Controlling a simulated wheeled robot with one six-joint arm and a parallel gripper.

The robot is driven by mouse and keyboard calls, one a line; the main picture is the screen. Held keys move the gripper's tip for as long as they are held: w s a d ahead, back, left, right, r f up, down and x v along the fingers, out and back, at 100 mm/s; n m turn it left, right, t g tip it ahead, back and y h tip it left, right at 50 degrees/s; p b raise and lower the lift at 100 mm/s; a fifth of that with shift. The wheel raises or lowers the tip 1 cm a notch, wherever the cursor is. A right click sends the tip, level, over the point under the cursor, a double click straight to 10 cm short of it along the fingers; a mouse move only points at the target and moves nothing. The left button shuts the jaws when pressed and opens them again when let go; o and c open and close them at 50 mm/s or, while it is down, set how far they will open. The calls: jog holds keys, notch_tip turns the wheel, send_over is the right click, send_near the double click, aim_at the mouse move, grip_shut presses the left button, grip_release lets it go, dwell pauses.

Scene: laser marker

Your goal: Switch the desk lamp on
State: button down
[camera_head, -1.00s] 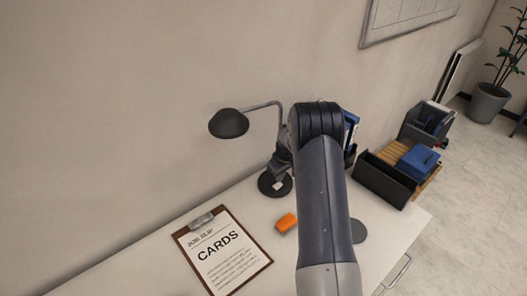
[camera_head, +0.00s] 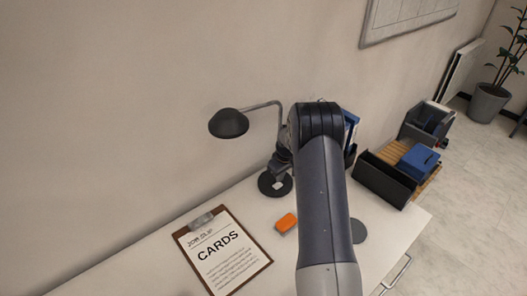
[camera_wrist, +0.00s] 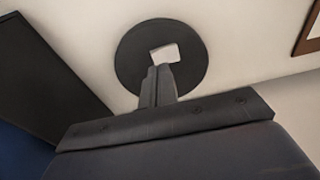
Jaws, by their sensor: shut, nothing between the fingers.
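The desk lamp (camera_head: 229,124) has a dark round shade on a thin grey bent arm, and no glow shows at the shade. Its round black base (camera_head: 266,188) stands on the white desk and also shows in the wrist view (camera_wrist: 130,62). A small white switch (camera_wrist: 167,52) sits on the base; a bit of it shows in the head view too (camera_head: 278,186). My gripper (camera_wrist: 158,68) is shut and empty, its fingertips over the base right at the switch's near edge. I cannot tell whether they touch it. My arm hides part of the lamp's post.
A clipboard (camera_head: 255,262) headed "CARDS" lies in front on the desk. An orange block (camera_head: 286,222) lies between it and my arm. A grey disc (camera_head: 358,231) lies right of my arm. A black holder (camera_head: 383,181) and blue box (camera_head: 418,161) stand at the right.

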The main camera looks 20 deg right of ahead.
jog(key=shift+f+b, duration=0.75)
jog(key=shift+f, duration=0.15)
jog(key=shift+r, duration=0.1)
notch_tip(320, 180, up, 7)
jog(key=p, duration=0.2)
jog(key=shift+p, duration=0.35)
dwell(0.5)
notch_tip(320, 180, down, 7)
jog(key=b, duration=0.2)
jog(key=shift+b, duration=0.4)
